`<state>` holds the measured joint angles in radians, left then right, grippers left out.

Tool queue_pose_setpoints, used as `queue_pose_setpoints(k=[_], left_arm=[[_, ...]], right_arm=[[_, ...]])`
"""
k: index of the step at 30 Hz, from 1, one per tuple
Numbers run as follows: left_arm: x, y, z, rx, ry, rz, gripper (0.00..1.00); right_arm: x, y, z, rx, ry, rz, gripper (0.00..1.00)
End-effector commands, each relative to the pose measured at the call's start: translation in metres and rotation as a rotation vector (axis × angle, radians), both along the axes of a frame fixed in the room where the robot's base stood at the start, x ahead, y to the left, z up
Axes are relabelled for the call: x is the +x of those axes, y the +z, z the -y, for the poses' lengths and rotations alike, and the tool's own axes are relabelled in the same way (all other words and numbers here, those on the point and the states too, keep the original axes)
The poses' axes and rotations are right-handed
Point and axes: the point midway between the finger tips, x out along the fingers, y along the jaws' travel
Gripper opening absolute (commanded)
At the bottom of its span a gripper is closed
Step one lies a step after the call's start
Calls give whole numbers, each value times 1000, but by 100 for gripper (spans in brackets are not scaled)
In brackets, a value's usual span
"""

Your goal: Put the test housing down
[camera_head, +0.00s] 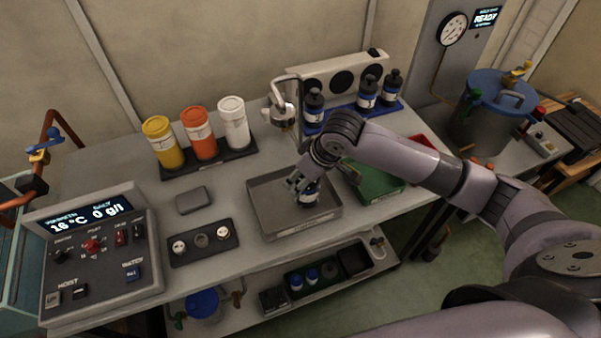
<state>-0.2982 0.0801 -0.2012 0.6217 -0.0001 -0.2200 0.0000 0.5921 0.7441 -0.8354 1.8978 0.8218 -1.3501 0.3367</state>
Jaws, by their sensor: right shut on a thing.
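The test housing (311,195) appears to be the small dark and blue piece under my right gripper (302,184), in the grey metal tray (263,196). My right gripper comes in from the right, points down and is shut on the housing. Its fingers and wrist hide the top of the housing. I cannot tell whether the base of the housing touches the tray floor. My left gripper is out of view.
Several dark bottle-like housings (367,92) stand on a blue rack behind the tray. A green tray (376,184) lies to the right. A dark holder with small round parts (203,241) and a control panel (98,250) are left. The grey tray's left part is empty.

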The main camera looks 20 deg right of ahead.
Motion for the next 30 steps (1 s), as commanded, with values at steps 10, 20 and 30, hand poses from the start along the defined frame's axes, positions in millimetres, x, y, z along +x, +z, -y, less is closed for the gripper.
queue_pose_setpoints(k=[10,20,30], left_arm=[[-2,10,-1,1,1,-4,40],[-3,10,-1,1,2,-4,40],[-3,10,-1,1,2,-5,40]], right_arm=[[16,-10,-1,2,1,4,3],[15,-14,-1,1,0,0,54],[15,-13,-1,0,0,1,69]])
